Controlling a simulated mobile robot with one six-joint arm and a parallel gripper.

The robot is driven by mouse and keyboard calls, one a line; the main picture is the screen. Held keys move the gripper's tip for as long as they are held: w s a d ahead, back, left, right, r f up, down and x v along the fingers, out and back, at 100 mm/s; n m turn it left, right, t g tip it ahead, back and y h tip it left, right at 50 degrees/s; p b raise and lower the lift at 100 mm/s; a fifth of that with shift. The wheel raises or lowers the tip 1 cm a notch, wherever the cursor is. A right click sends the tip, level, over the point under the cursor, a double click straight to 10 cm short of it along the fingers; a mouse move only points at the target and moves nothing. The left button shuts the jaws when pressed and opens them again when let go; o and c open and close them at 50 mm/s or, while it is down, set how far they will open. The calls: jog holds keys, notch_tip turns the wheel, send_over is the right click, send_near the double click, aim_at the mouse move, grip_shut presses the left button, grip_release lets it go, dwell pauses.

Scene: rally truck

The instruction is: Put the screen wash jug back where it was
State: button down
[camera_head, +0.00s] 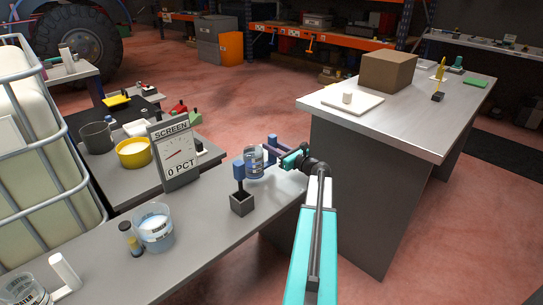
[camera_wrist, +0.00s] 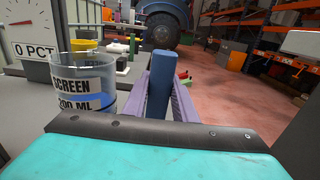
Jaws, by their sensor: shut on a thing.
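The screen wash jug (camera_head: 254,163) is a clear cup with blue liquid near the right end of the grey bench. In the wrist view, the jug (camera_wrist: 88,85) reads SCREEN and 200 ML and looks upright, left of my fingers. My gripper (camera_head: 271,145) comes in from the right, its purple fingers (camera_wrist: 163,92) shut on a dark blue upright post that appears to be the jug's handle. I cannot tell whether the jug touches the bench. Behind it stands the SCREEN gauge (camera_head: 176,158), which reads 0 PCT.
A clear beaker (camera_head: 154,228) of pale blue liquid and small bottles (camera_head: 131,240) stand further left. A yellow bowl (camera_head: 134,153) sits behind. A steel table (camera_head: 440,107) is at right.

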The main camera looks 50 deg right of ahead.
jog(key=shift+f, duration=1.8)
jog(key=shift+f+b, duration=0.15)
jog(key=shift+b, duration=0.15)
jog(key=c, duration=1.4)
grip_release()
jog(key=shift+c, duration=0.2)
jog(key=shift+s, duration=0.2)
jog(key=s, duration=0.7)
jog(key=s+a, duration=0.1)
jog(key=s, duration=0.3)
jog(key=shift+s+p, duration=0.3)
